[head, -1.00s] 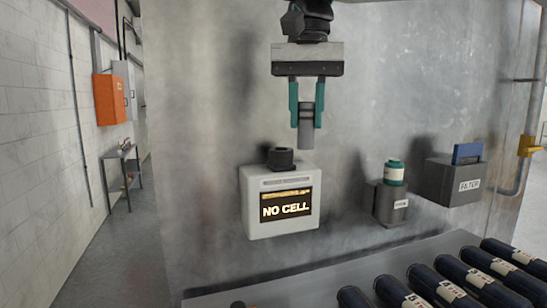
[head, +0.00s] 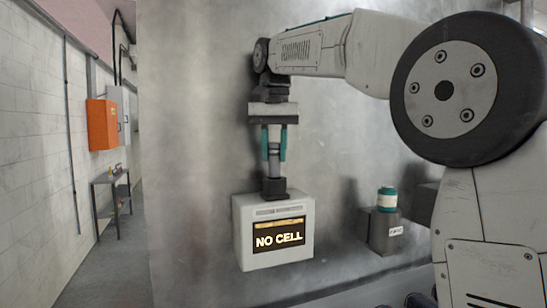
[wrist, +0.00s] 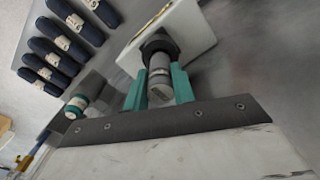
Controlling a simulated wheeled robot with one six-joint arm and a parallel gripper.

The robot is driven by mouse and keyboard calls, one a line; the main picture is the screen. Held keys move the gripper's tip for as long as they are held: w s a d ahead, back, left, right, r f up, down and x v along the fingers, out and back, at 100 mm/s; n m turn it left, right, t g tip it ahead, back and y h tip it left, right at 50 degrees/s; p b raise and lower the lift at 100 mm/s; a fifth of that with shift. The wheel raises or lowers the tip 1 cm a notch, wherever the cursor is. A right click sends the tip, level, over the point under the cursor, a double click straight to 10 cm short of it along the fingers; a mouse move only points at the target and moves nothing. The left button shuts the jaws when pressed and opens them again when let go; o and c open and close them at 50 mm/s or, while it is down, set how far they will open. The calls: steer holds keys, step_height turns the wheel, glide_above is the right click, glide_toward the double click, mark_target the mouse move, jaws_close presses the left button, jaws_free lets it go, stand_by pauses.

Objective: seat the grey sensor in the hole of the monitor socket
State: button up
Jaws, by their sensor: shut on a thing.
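The grey sensor (head: 273,168) is a slim upright cylinder held between the teal fingers of my gripper (head: 275,158). In the wrist view the same sensor (wrist: 159,78) sits between the two fingers (wrist: 160,73). Its lower end meets the top of the black monitor socket (head: 274,188), which stands on the white monitor (head: 240,240). I cannot tell whether the tip is inside the hole, since the hole is hidden. The socket also shows in the wrist view (wrist: 157,45), in line with the sensor. The monitor screen reads "NO CELL".
A teal and white capped jar (head: 387,198) stands on a dark holder (head: 384,232) to the right on the wall. Several dark cylinders (wrist: 60,55) lie on a bench in the wrist view. An orange box (head: 102,124) hangs far left.

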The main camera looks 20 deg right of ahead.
steer(key=shift+f, duration=0.85)
steer(key=shift+f, duration=0.15)
steer(key=shift+f, duration=0.45)
steer(key=o, duration=1)
